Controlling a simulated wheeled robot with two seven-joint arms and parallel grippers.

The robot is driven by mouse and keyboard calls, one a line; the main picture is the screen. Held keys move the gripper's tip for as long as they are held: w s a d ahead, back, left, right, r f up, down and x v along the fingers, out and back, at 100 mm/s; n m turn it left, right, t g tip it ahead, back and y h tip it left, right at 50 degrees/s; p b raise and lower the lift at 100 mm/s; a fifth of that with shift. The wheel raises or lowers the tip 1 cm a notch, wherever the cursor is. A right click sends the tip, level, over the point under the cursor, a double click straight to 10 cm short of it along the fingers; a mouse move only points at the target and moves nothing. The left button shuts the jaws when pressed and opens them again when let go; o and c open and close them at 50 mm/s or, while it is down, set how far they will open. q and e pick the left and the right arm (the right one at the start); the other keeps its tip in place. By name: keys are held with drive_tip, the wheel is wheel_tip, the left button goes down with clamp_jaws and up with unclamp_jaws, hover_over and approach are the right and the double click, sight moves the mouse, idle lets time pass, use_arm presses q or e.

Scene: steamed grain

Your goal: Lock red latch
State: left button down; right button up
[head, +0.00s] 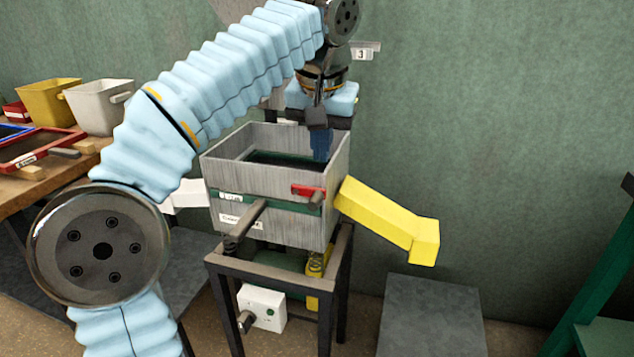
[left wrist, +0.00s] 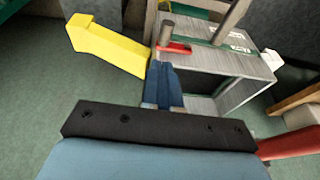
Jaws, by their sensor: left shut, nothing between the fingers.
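The red latch (head: 306,191) is on the front face of the grey box-shaped machine (head: 228,180), near its right corner. It lies about level, with a dark grey knob near its right end. In the left wrist view the red latch (left wrist: 178,48) shows just beyond my fingertips, beside a brownish knob. My left gripper (head: 320,146) points down at the back right of the box's open top, behind the latch and apart from it. In its wrist view its blue fingers (left wrist: 164,88) are together and empty. My right gripper is in neither view.
A yellow chute (head: 390,222) sticks out from the box's right side, and a white chute (head: 187,196) from its left. A dark handle bar (head: 245,224) juts from the front. A bench with bins (head: 100,105) stands at left, and a grey block (head: 430,315) at lower right.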

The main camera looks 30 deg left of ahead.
use_arm(q)
drive_tip(key=b, duration=0.1)
hover_over(317, 197)
drive_tip(key=f, duration=0.4)
drive_tip(key=s+f, duration=0.1)
drive_tip(key=f, duration=0.1)
drive_tip(key=shift+d+f, duration=0.25)
drive_tip(key=shift+d, duration=0.15)
drive_tip(key=shift+a+f, duration=0.15)
drive_tip(key=shift+f, duration=0.6)
